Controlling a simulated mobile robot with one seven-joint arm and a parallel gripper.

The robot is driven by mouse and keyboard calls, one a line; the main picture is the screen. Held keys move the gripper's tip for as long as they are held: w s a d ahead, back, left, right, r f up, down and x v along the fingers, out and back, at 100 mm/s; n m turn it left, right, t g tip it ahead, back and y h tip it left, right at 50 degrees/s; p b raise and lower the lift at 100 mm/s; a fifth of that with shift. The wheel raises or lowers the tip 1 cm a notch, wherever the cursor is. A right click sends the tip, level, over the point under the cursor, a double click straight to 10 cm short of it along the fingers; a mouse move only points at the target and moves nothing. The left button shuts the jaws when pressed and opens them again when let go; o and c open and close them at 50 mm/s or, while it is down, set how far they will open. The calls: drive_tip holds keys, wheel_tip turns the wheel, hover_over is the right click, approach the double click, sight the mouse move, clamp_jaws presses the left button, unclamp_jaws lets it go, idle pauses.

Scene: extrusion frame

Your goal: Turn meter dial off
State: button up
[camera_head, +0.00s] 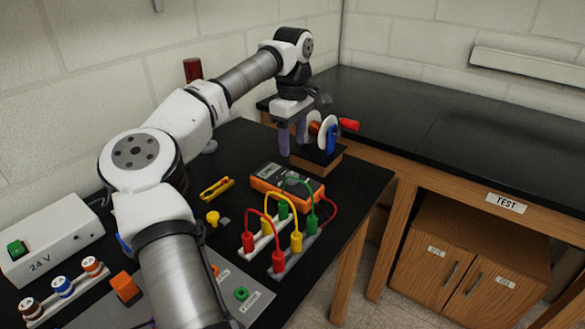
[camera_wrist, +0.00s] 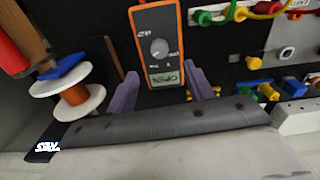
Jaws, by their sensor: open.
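The orange meter (camera_head: 283,190) lies on the black bench beside the coloured leads. In the wrist view the meter (camera_wrist: 179,60) shows its grey front, a small display (camera_wrist: 165,78) and a round dial (camera_wrist: 159,47) with a pointer. The dial's markings are too small to read. My gripper (camera_head: 292,142) is above the bench, behind the meter in the head view. Its two purple fingers are spread apart and empty. In the wrist view my gripper (camera_wrist: 162,75) has one finger on each side of the meter's display end, with the dial beyond the fingertips.
A spool of copper wire (camera_head: 327,133) on a wooden stand is close to the right of my gripper. Red, yellow and green leads (camera_head: 268,205) arch in front of the meter. A yellow tool (camera_head: 217,188) and a white 24V box (camera_head: 50,240) are to the left.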

sight(293, 175)
wheel_tip(293, 175, down, 10)
drive_tip(key=shift+r+p, duration=0.25)
drive_tip(key=shift+p, duration=0.5)
drive_tip(key=shift+c, duration=0.4)
drive_tip(key=c, duration=0.9)
